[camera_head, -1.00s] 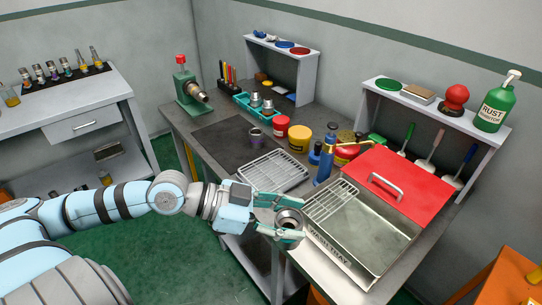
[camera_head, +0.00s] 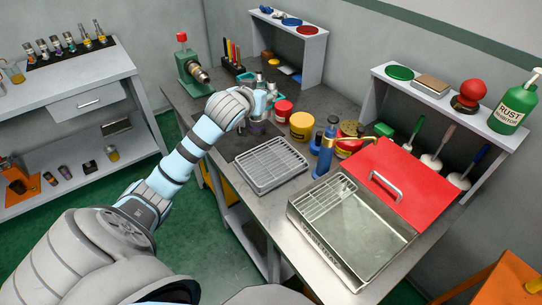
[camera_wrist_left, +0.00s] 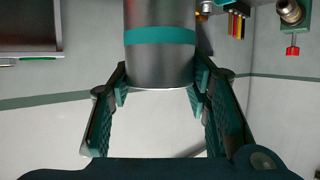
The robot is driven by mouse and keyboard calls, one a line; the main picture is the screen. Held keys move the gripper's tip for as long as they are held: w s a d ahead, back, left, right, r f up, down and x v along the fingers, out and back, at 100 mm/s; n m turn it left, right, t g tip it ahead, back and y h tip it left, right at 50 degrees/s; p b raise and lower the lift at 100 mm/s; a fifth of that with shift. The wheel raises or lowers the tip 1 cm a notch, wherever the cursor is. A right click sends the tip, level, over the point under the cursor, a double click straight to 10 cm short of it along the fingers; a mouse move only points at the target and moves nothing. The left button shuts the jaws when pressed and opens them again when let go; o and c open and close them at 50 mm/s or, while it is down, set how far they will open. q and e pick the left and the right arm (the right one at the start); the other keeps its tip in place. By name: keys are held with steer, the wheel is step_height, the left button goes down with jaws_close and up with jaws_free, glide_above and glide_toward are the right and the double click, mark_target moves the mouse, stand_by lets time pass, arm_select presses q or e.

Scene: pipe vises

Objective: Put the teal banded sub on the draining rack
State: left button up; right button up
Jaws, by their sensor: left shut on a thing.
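The teal banded sub (camera_wrist_left: 160,35), a grey metal cylinder with a teal band, is held between the fingers of my left gripper (camera_wrist_left: 160,82) in the left wrist view. In the head view my arm reaches toward the back of the bench, and its wrist largely hides the gripper and sub. A wire draining rack (camera_head: 270,164) sits on the bench in front of the dark mat, with nothing on it. My right gripper is not in view.
A metal basin (camera_head: 372,248) with a wire grid (camera_head: 328,199) and red lid (camera_head: 405,180) stands right of the rack. A blue bottle (camera_head: 326,150) and yellow tub (camera_head: 301,125) are nearby. A green vise (camera_head: 190,75) stands at back left.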

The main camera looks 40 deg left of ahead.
arm_select(q)
steer(key=shift+s+a+n+g+y, duration=0.1)
steer(key=shift+a+n+g+y, duration=0.3)
steer(key=shift+a+n+y, duration=0.4)
steer(key=b, duration=0.3)
glide_above(258, 158)
step_height(258, 158, down, 19)
steer(key=shift+f, duration=0.1)
steer(key=o, duration=1.5)
steer(key=p+v, duration=0.2)
steer(key=v, duration=1)
